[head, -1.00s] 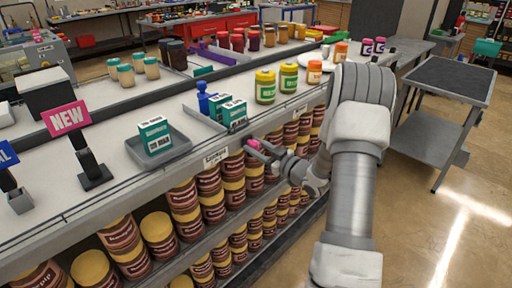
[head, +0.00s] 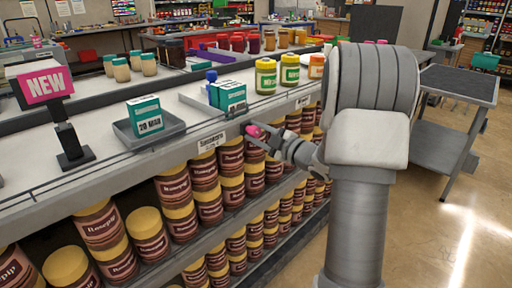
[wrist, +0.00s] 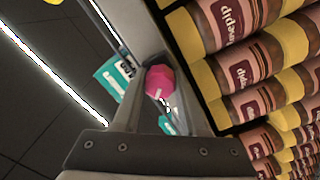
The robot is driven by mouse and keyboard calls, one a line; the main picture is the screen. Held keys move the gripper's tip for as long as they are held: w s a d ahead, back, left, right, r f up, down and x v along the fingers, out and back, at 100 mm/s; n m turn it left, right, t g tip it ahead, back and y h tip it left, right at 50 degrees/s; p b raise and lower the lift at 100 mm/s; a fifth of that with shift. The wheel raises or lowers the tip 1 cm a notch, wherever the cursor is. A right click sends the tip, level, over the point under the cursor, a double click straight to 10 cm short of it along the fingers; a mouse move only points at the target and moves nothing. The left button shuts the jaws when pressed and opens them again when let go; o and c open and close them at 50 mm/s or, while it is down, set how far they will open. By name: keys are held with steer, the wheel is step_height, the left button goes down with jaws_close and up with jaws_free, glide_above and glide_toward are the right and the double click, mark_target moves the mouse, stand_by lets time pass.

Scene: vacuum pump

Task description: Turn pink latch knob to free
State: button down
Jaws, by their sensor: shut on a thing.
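The pink latch knob (head: 254,131) is at the front edge of the counter. In the wrist view the knob (wrist: 160,82) is a faceted pink piece between my two fingers, with a pale mark on its face. My gripper (head: 262,136) reaches it from the right and is shut on it; in the wrist view my gripper (wrist: 163,100) has a finger on each side of the knob. The latch parts behind the knob are mostly hidden.
Brown jars with yellow lids (head: 176,190) fill the shelves below the counter. Teal boxes (head: 230,96), a grey tray (head: 166,128) and yellow-green jars (head: 266,77) stand on top. A grey cart (head: 455,85) is at right.

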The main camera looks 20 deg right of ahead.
steer(key=n+b, duration=0.4)
steer(key=b, duration=0.1)
steer(key=shift+f+n, duration=0.25)
steer(key=shift+n, duration=0.05)
steer(key=n, duration=0.4)
steer(key=shift+r+b, duration=0.2)
steer(key=shift+b, duration=0.2)
steer(key=shift+n, duration=0.3)
steer(key=shift+c, duration=2.2)
jaws_free()
steer(key=p+v, duration=0.3)
steer(key=v, duration=1.4)
steer(key=shift+s, duration=0.25)
steer(key=shift+d+r, duration=0.1)
